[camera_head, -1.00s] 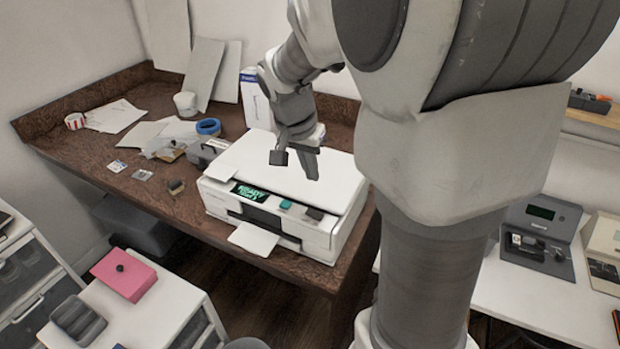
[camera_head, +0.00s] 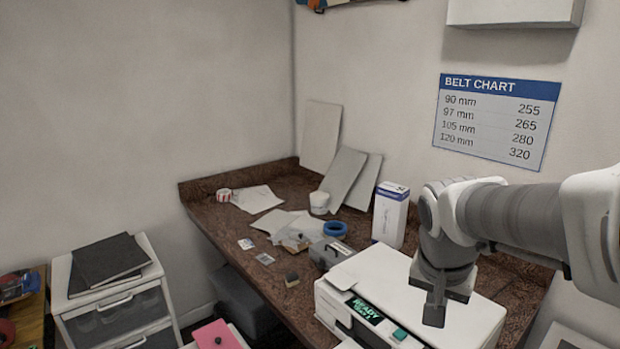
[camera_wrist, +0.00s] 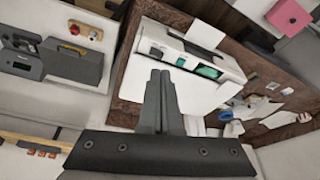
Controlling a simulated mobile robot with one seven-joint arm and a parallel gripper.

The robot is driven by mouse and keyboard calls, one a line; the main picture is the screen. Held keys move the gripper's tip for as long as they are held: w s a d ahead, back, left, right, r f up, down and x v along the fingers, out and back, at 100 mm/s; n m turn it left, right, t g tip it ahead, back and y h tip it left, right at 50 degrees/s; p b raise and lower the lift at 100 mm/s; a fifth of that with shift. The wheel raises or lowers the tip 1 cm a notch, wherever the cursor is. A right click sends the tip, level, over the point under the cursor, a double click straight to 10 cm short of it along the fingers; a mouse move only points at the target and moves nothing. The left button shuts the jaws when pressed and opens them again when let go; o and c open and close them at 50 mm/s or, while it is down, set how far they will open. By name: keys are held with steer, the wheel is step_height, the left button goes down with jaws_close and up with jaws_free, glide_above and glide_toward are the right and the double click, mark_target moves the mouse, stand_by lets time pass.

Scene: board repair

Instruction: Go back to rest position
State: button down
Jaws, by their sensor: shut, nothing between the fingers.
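My gripper (camera_head: 436,306) hangs at the lower right of the head view, in front of or over the white printer-like machine (camera_head: 385,275) on the brown bench. In the wrist view my gripper's fingers (camera_wrist: 160,76) are together with nothing between them. The machine also shows in the wrist view (camera_wrist: 133,85), with its small lit screen and green button beyond the fingertips. In the head view the screen reads "READY". I cannot tell the exact height of the gripper above the machine.
On the brown bench (camera_head: 225,225) are a blue tape roll (camera_head: 335,229), a white cup (camera_head: 319,203), a white-and-blue box (camera_head: 390,214) and leaning panels (camera_head: 321,137). A drawer unit (camera_head: 110,310) stands at left. A grey device (camera_wrist: 75,63) shows in the wrist view.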

steer(key=s+a+r+n+t+y, duration=0.2)
steer(key=s+a+n, duration=0.4)
steer(key=s, duration=0.5)
steer(key=shift+s+n+t, duration=0.2)
steer(key=shift+n+t, duration=0.1)
steer(key=shift+n, duration=0.1)
steer(key=shift+r, duration=0.15)
